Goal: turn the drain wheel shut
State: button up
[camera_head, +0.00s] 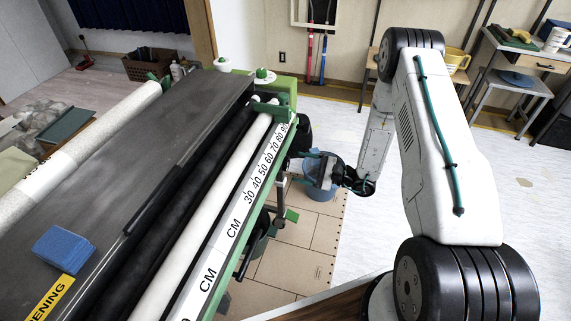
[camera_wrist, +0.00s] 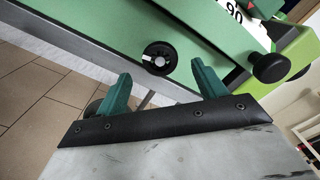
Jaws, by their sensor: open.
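The drain wheel, a small black round handwheel (camera_wrist: 160,58) with a pale hub, sits on the green side of the pasting machine (camera_wrist: 100,35) in the wrist view. My gripper (camera_wrist: 162,88) has two green fingers, set well apart, one on each lower side of the wheel. The wheel appears ahead of the fingertips, in line with the gap; I cannot tell whether either finger touches it. In the head view my gripper (camera_head: 300,168) is beside the machine's right end, and I cannot make out the wheel there.
A larger black knob (camera_wrist: 270,68) stands to the right of the wheel. The machine's white ruler edge (camera_head: 232,232) runs close by on the left. The pale floor at right is clear.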

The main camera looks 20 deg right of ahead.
aim_at(289, 164)
jog(key=x, duration=0.6)
jog(key=shift+w+a, duration=0.1)
jog(key=shift+c, duration=0.3)
jog(key=c, duration=0.9)
